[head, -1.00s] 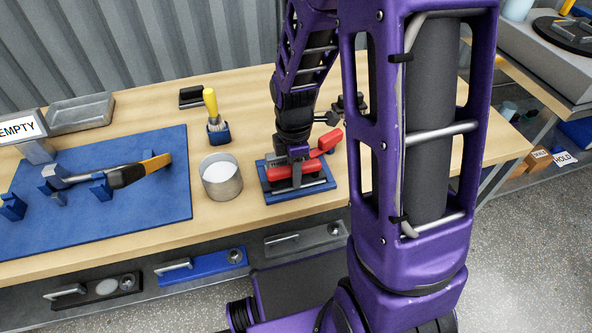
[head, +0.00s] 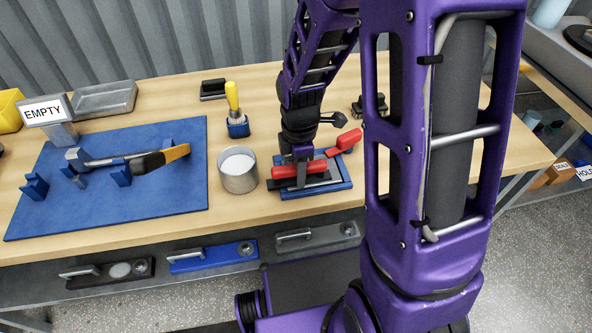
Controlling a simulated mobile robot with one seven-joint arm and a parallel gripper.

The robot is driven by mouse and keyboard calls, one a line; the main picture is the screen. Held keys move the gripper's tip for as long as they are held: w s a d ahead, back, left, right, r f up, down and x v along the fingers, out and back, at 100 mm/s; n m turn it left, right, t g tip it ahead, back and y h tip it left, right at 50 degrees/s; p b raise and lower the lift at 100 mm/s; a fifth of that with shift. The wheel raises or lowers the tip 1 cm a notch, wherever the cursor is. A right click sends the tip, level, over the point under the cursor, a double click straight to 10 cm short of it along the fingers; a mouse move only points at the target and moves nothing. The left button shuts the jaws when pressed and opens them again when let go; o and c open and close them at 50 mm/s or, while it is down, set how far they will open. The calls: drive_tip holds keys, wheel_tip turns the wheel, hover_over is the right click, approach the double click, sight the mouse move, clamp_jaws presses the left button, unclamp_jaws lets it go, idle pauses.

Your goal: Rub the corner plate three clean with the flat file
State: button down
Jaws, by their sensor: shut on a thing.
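My gripper (head: 299,155) points down over a blue fixture (head: 343,188) near the bench's front edge. It is shut on a tool with a red grip (head: 290,171) and a dark flat bar (head: 308,184) beneath, which I take as the flat file. The file lies across a grey plate (head: 335,172) in the fixture, apparently the corner plate; no number is readable. Much of the plate is hidden under the file and gripper, so I cannot tell how clean it is. A red lever (head: 347,140) rises at the fixture's back right.
A cup of white stuff (head: 239,172) and a yellow-handled brush (head: 235,115) stand left of the fixture. Further left, a blue mat (head: 150,212) bears an orange-and-black-handled tool (head: 150,162) on blue holders. An EMPTY sign (head: 43,112) and grey tray (head: 106,99) stand behind.

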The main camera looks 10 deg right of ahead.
sight(313, 164)
drive_tip(key=shift+d, duration=1.65)
drive_tip(key=shift+w+a, duration=0.4)
drive_tip(key=shift+a, duration=0.5)
drive_tip(key=shift+w+a, duration=0.35)
drive_tip(key=shift+a, duration=0.5)
drive_tip(key=shift+d+p, duration=0.35)
drive_tip(key=shift+d, duration=0.15)
drive_tip(key=shift+a, duration=0.25)
drive_tip(key=shift+w+d, duration=0.2)
drive_tip(key=shift+d, duration=0.45)
